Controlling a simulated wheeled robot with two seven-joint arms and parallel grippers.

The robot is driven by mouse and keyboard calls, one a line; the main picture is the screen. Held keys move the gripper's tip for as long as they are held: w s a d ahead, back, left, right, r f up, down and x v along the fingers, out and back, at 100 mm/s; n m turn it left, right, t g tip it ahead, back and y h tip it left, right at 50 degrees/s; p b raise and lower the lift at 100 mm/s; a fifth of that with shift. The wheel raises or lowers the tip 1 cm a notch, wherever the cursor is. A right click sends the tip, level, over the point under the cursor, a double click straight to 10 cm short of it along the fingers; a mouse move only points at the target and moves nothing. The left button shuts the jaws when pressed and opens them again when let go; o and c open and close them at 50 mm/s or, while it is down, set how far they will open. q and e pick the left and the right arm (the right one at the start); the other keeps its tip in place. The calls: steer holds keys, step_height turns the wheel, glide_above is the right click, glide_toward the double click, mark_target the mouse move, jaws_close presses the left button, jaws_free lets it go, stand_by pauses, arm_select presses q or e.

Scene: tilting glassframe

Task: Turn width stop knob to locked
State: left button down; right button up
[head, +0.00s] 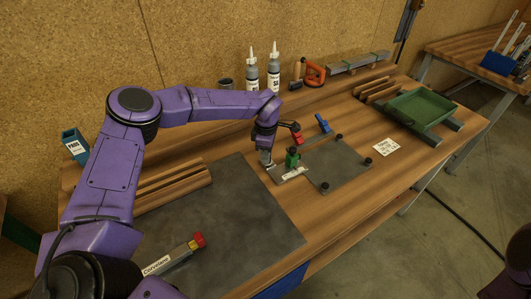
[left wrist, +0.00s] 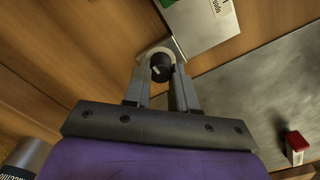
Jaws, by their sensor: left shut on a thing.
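In the head view the gripper hides this knob. My right gripper is not in view.
A green block (head: 292,158), a red clamp (head: 296,136) and a blue clamp (head: 323,124) stand close to my left gripper. Several other black knobs sit on the plate. A dark mat (head: 235,215) lies in front, holding a red-capped tube (head: 175,257). Bottles (head: 274,70) stand behind.

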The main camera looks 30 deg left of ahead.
arm_select(q)
steer(key=shift+s+d+f+m, duration=0.15)
steer(key=shift+d+f+m, duration=0.1)
steer(key=shift+m, duration=0.05)
steer(key=c, duration=1.3)
jaws_free()
steer(key=o, duration=0.4)
steer(key=shift+w+d, duration=0.1)
steer(key=shift+w, duration=0.1)
steer(key=shift+r, duration=0.1)
steer(key=shift+a+r, duration=0.2)
steer(key=shift+r, duration=0.05)
step_height(320, 180, up, 10)
steer(key=b, duration=0.2)
steer(key=shift+d, duration=0.15)
